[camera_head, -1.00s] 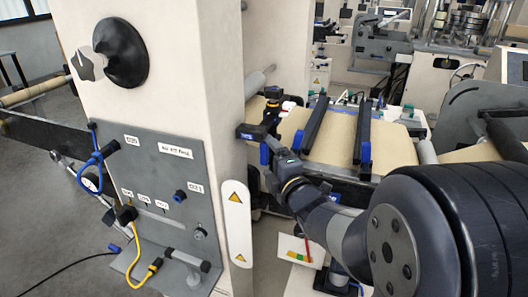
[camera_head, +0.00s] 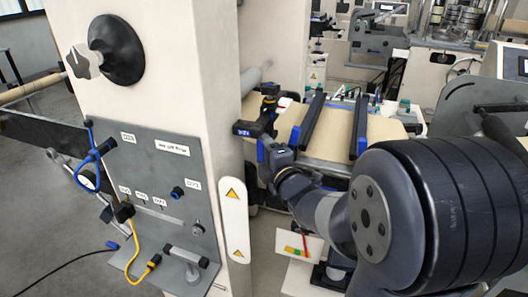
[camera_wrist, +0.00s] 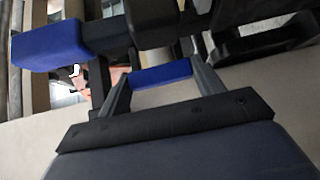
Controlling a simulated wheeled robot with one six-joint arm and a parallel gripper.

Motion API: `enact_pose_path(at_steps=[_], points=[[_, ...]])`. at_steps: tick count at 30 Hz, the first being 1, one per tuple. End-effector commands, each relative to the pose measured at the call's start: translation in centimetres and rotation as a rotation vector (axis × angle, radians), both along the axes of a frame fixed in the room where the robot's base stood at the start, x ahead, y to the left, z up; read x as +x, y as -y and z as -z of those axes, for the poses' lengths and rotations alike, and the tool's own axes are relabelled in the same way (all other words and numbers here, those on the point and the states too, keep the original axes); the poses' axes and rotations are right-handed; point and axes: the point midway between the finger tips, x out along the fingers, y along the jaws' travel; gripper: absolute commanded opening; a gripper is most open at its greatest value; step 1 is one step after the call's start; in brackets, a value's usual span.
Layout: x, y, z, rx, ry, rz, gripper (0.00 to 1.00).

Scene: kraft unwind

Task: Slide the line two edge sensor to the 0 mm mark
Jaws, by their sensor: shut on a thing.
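The dark edge sensor assembly (camera_head: 269,108) stands beside the cream pillar, at the left edge of the brown kraft web (camera_head: 335,135). A dark block with a blue label (camera_head: 243,128) juts from it toward the pillar. My gripper (camera_head: 263,152) is just below and in front of this assembly. In the wrist view, my gripper's two fingers (camera_wrist: 162,80) are shut on a blue piece (camera_wrist: 160,76), which seems to belong to the assembly. Another blue end (camera_wrist: 60,45) shows to the left on a dark bar. I cannot read a millimetre scale or the 0 mm mark.
Two dark bars with blue ends (camera_head: 312,121) (camera_head: 361,126) cross the web right of my gripper. The pillar (camera_head: 205,75) and its grey control panel (camera_head: 160,200) stand close on the left. A white card with coloured patches (camera_head: 298,248) is below my arm.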

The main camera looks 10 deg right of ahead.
Motion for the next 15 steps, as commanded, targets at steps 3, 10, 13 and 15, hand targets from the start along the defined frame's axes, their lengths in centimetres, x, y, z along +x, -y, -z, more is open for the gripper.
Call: enact_pose_path(at_steps=[3, 10, 13, 15], points=[[-0.01, 0.0, 0.01, 0.0, 0.0, 0.0, 0.42], [-0.01, 0.0, 0.02, 0.0, -0.001, 0.0, 0.23], [0.07, 0.06, 0.08, 0.0, 0.0, 0.0, 0.23], [0.38, 0.24, 0.19, 0.0, 0.001, 0.0, 0.23]])
